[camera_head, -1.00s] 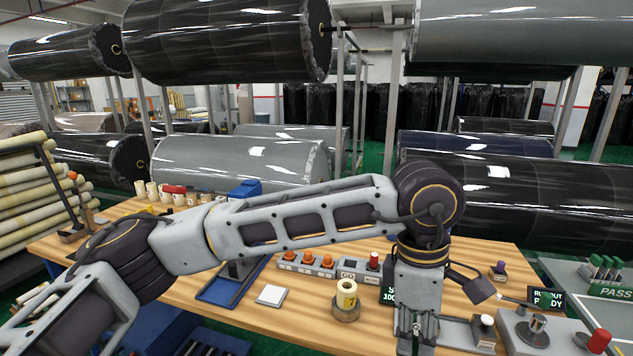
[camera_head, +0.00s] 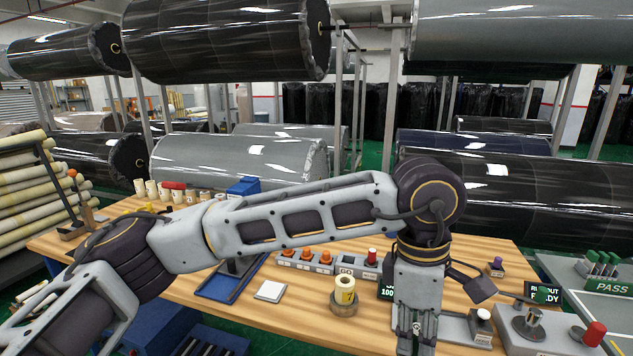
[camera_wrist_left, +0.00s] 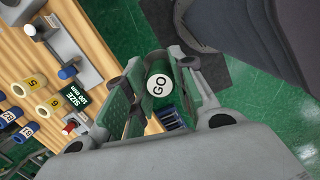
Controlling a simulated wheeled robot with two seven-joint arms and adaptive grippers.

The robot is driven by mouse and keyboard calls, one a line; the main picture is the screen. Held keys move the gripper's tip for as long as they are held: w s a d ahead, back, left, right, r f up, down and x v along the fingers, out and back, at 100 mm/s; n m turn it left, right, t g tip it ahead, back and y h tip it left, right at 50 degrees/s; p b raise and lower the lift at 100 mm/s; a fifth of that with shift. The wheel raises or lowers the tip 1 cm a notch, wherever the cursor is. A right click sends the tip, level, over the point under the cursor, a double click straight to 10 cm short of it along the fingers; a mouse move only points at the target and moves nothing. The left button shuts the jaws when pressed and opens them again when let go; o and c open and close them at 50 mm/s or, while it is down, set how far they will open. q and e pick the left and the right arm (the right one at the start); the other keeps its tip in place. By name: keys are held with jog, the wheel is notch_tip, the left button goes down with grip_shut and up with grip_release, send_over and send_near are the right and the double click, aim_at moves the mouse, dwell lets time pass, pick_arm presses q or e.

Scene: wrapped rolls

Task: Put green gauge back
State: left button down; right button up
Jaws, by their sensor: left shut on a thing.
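The green gauge (camera_wrist_left: 159,84) is a short cylinder with a white round end marked GO, seen in the left wrist view. My left gripper (camera_wrist_left: 157,97) is shut on it, with a finger on each side. In the head view my left gripper (camera_head: 416,338) points down at the front edge of the table, and the gauge is hidden there. A grey rack (camera_head: 325,262) with several orange-topped pieces stands left of my wrist, with a GO label near its right end. My right gripper is not in view.
A yellow roll (camera_head: 344,291) stands in a round holder near my wrist. A small size display (camera_wrist_left: 76,95) stands beside the table's edge. At right are a fixture with a red knob (camera_head: 594,334) and a PASS tray (camera_head: 612,286). Bare wood lies front left of the roll.

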pick_arm(q)
jog(key=m, duration=0.4)
jog(key=shift+d, duration=0.1)
jog(key=m, duration=0.4)
jog(key=shift+w+d+m+g+y, duration=0.2)
jog(key=shift+w+m+g+y, duration=0.1)
jog(key=shift+w+g+y, duration=0.1)
jog(key=w+a+f+m+y, duration=0.1)
jog(key=w+a+m, duration=0.5)
jog(key=w+m, duration=0.55)
jog(key=w+a+f+n, duration=0.4)
jog(key=w+a+f, duration=0.4)
jog(key=a, duration=0.4)
jog(key=s+a+f+n, duration=0.2)
jog(key=a+f+n, duration=0.2)
jog(key=a+f, duration=1.2)
jog(key=a, duration=0.3)
jog(key=shift+a+f+h, duration=0.2)
jog(key=shift+h, duration=0.1)
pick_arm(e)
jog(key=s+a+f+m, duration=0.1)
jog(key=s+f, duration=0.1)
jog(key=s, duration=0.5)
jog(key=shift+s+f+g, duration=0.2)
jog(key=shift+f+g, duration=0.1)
